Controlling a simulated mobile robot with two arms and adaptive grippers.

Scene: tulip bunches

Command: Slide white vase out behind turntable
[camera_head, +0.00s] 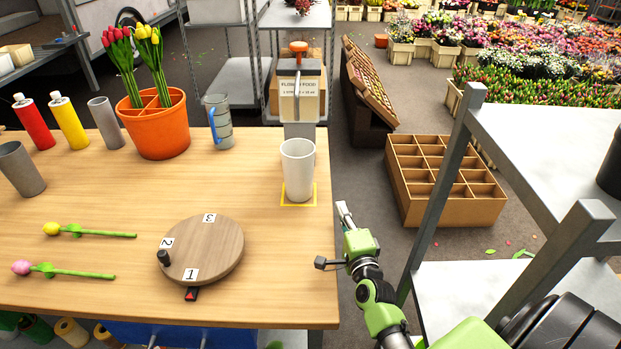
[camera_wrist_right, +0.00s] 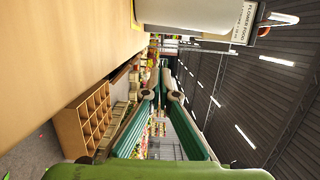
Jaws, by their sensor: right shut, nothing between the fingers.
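The white vase (camera_head: 298,172) stands upright on a yellow-outlined square (camera_head: 299,204) near the right edge of the table. What looks like its pale side shows at the top of the right wrist view (camera_wrist_right: 182,12). The round wooden turntable (camera_head: 222,260), with labels 1, 2 and 3, sits to the left and nearer. My right gripper (camera_head: 343,212) is just off the table's right edge, right of and slightly nearer than the vase, apart from it. It is shut and empty; its fingers also show in the right wrist view (camera_wrist_right: 162,93). My left gripper is out of view.
Two single tulips lie at left. A flower food dispenser (camera_head: 299,88) is behind the vase. Bare tabletop lies between vase and turntable. A grey shelf stands at right.

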